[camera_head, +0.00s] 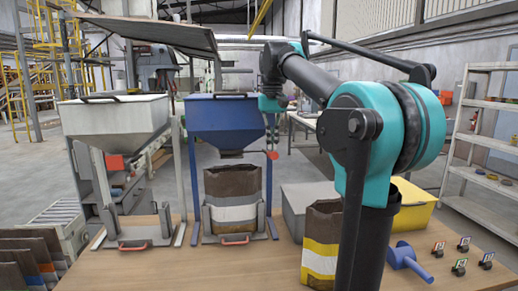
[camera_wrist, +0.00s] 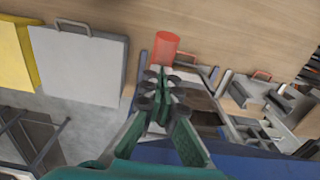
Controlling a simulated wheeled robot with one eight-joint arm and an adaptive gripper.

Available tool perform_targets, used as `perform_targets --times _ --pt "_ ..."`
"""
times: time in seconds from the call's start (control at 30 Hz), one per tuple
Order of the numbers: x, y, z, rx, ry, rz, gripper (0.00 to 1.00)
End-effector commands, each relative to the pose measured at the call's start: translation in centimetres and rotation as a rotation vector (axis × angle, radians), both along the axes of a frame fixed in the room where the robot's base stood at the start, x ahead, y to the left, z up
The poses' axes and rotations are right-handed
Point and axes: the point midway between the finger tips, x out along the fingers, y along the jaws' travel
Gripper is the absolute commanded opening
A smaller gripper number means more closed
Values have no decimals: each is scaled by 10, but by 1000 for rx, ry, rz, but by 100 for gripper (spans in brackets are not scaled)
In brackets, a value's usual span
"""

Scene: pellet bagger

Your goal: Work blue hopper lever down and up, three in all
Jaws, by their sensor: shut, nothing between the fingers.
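The blue hopper (camera_head: 222,114) stands in the middle of the head view on blue legs. A red lever knob (camera_head: 272,155) shows at its right side, low on that side. My gripper (camera_head: 271,104) is beside the hopper's upper right edge, above the knob in the picture. In the wrist view, my gripper's fingers (camera_wrist: 160,92) are together and empty. The lever's rod is mostly hidden behind my gripper. Part of the blue hopper (camera_wrist: 240,168) fills the wrist view's lower edge.
A brown bag with a white band (camera_head: 233,184) stands under the blue hopper. A white hopper (camera_head: 115,116) is to the left. A yellow-banded bag (camera_head: 320,245), a grey case (camera_head: 300,205) and a blue scoop (camera_head: 407,257) are on the right of the bench (camera_head: 205,270).

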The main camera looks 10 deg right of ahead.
Motion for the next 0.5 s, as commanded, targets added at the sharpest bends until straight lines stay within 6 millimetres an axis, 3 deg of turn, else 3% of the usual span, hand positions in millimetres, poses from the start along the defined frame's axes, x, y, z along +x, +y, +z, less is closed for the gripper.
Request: perform_targets --times 0.5 --pt "7 0 75 0 0 0 0"
